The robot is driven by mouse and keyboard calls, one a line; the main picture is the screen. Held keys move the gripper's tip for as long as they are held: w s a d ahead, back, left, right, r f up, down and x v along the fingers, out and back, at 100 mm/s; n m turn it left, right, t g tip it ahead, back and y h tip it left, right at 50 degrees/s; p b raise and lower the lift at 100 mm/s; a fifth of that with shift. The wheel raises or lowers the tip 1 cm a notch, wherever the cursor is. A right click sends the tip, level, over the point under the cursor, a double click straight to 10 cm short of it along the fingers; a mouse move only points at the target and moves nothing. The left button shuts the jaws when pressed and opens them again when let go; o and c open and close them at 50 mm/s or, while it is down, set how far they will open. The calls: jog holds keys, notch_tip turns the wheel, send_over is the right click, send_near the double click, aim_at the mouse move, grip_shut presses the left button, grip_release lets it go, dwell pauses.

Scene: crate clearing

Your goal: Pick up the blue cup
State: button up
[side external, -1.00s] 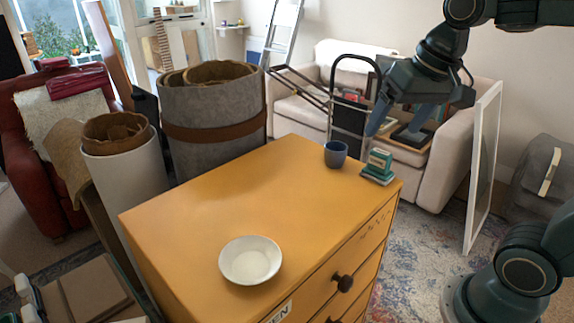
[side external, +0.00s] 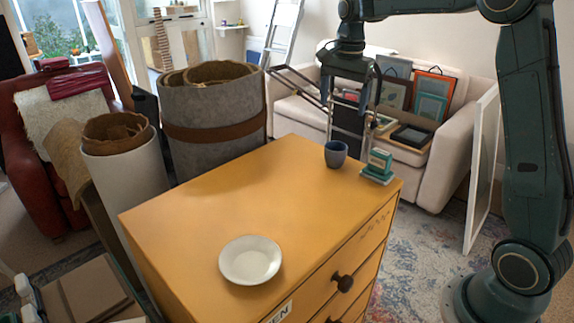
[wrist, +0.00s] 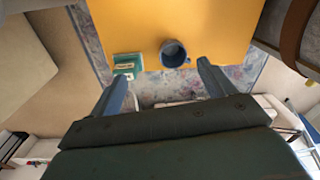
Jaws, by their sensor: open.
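The blue cup (side external: 335,154) stands upright near the far right corner of the yellow dresser top (side external: 215,200). My gripper (side external: 347,100) is open and empty above the far edge of the dresser, higher than the cup and apart from it. In the wrist view my two fingers (wrist: 160,80) are spread wide. The cup (wrist: 173,54) shows there beyond the fingertips, with its handle toward the right finger's side.
A green and white stamp-like item (side external: 378,167) stands close to the right of the cup, and it shows in the wrist view (wrist: 127,64). The middle of the top is clear. Tall rolls (side external: 212,110) stand behind left.

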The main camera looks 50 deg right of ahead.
aim_at(334, 152)
jog(key=w+d+f+m+g, duration=0.1)
jog(key=w+d+f+m, duration=0.2)
jog(key=d+f, duration=0.1)
jog(key=shift+w+d+f, duration=0.15)
jog(key=shift+w+f, duration=0.05)
jog(key=shift+w, duration=0.2)
notch_tip(334, 152, down, 9)
jog(key=shift+s+r, duration=0.15)
jog(key=shift+r, duration=0.05)
jog(key=shift+f, duration=0.15)
jog(key=shift+f, duration=2.45)
jog(key=shift+c, duration=0.4)
jog(key=c, duration=1)
